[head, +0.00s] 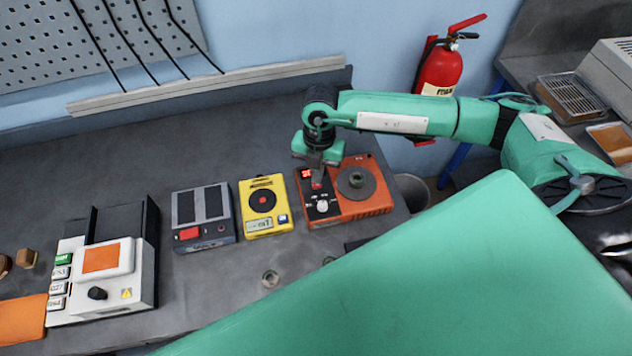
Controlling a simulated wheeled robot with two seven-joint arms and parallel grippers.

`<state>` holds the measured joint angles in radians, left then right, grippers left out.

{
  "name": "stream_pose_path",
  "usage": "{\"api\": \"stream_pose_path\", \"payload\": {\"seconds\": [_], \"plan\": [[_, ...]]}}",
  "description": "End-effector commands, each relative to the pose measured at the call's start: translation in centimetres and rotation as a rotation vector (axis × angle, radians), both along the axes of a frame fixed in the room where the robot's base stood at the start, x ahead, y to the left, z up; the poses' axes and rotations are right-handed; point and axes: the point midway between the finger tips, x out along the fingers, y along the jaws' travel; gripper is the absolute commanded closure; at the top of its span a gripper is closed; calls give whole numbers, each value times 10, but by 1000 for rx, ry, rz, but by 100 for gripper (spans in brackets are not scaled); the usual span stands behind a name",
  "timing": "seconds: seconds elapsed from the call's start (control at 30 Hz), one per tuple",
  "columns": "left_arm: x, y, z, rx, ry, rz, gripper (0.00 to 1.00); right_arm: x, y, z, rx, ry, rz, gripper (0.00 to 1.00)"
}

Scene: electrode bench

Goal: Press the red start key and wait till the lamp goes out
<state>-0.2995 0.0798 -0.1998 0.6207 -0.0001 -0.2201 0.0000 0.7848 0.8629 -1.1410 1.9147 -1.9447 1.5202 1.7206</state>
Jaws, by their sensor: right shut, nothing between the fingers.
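The orange-red device (377,204) stands on the bench right of centre, with a black control panel and a dark round plate on its top. My right gripper (318,186) points down over this panel with its fingers shut and empty. The fingertips are at or just above a small red key (316,184), which they partly cover; I cannot tell whether they touch it. A bright red lit spot (306,173), which looks like the lamp or a display, shows at the panel's upper left. A pale knob (322,206) sits lower on the panel. My left gripper is out of view.
A yellow device (284,219) stands close on the left, then a grey device (203,241) with a red button and a white unit (122,297) with an orange screen. A fire extinguisher (439,70) hangs behind my right arm.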

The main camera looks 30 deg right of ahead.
Motion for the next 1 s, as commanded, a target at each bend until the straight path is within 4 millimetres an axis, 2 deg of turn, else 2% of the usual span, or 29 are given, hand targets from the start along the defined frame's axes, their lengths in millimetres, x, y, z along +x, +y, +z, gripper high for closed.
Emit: {"api": "stream_pose_path", "payload": {"seconds": [1.0], "plan": [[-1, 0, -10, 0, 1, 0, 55, 0, 0, -12, 0, 0, 0, 100]]}}
